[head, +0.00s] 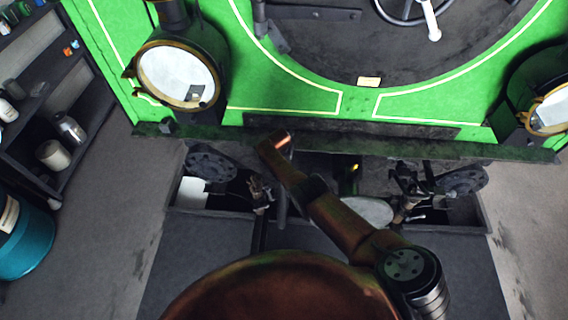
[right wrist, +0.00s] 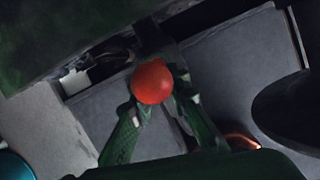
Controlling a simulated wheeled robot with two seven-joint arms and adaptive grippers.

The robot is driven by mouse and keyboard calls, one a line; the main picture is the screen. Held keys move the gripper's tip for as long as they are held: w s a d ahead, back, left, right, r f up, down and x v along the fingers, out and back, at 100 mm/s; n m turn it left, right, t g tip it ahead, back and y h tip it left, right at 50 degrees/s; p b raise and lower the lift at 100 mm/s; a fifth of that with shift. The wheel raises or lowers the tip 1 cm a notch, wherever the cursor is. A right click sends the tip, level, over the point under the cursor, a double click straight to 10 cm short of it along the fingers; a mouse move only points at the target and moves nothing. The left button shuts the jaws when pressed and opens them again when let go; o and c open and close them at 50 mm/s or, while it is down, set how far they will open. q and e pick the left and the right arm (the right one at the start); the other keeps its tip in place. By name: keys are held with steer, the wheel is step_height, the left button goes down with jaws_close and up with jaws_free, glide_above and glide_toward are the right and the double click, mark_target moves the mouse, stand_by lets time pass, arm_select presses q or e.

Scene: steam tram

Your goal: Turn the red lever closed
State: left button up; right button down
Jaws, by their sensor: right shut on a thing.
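The red lever's round red knob (right wrist: 152,82) shows in the right wrist view, with a dark bar just above it. My right gripper (right wrist: 162,98) has its two dark green fingers on either side of the knob, shut on it. The tips' exact contact is partly hidden by the knob. In the head view my copper-coloured arm reaches up to the tram's lower front edge; I cannot make out the red knob or the right gripper there. My left gripper is in neither view.
The tram's green front (head: 285,90) stands ahead, with a round lamp (head: 178,75) at left and another lamp (head: 548,108) at right. Its dark buffer beam (head: 230,142) runs across below. Shelves (head: 88,82) and a teal canister (head: 28,250) stand at far left. Grey floor is clear at right.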

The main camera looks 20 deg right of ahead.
steer(key=shift+w+d+r, duration=0.5)
steer(key=shift+w+r, duration=0.05)
steer(key=shift+w, duration=0.05)
steer(key=shift+w+r, duration=0.1)
steer(key=shift+r, duration=0.05)
steer(key=c, duration=2.2)
jaws_free()
steer(key=shift+c, duration=0.2)
steer(key=o, duration=0.3)
steer(key=shift+w+d+f, duration=0.2)
steer(key=shift+d+f, duration=0.1)
steer(key=shift+f, duration=0.25)
steer(key=shift+o, duration=0.3)
steer(key=shift+f, duration=0.1)
steer(key=shift+s+a, duration=0.2)
steer(key=shift+s+a+r, duration=0.1)
steer(key=shift+a+r, duration=0.05)
steer(key=shift+r, duration=0.05)
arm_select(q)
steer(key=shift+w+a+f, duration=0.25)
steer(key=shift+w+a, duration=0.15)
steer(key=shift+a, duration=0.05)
arm_select(e)
steer(key=shift+a, duration=0.1)
